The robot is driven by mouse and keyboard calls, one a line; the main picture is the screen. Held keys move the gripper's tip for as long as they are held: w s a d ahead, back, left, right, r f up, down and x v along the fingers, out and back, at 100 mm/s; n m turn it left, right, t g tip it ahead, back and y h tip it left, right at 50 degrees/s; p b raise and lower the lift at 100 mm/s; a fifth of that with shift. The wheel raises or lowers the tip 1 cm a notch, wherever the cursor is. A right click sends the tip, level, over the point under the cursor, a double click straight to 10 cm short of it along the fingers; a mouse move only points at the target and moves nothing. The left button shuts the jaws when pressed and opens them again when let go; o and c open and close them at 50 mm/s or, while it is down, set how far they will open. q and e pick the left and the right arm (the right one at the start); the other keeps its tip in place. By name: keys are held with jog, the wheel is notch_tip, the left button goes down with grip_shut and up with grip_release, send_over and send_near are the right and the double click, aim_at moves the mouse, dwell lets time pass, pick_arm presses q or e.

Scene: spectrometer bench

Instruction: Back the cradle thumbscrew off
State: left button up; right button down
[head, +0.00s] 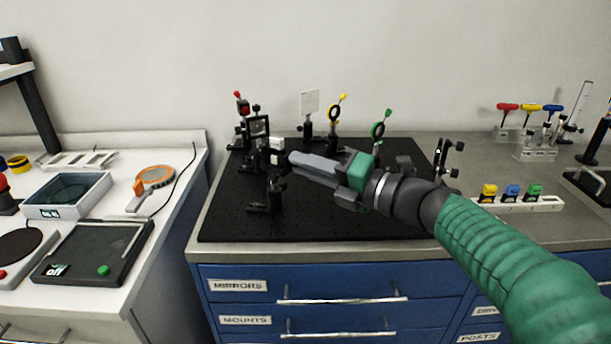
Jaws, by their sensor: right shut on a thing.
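The cradle (274,188) is a black post mount on a foot, standing upright near the front left of the black breadboard. A small pale block (277,144) shows at its top. My right gripper (293,158) reaches in from the right, with its long grey fingers pointing left at the upper part of the cradle. The fingers are closed together at the cradle's right side, shut on its thumbscrew. The thumbscrew itself is hidden by the fingertips. My left gripper is not in view.
The black breadboard (320,222) carries a mount with a red knob (242,108), a white card (309,102), and yellow (335,112) and green (379,130) ring mounts behind my gripper. Another black mount (441,158) stands at right. The breadboard's front is clear.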

jog(key=shift+f+n, duration=0.3)
jog(key=shift+f, duration=0.05)
jog(key=c, duration=1.4)
grip_release()
jog(key=shift+r, duration=0.15)
jog(key=p+v, duration=0.1)
jog(key=v, duration=1.6)
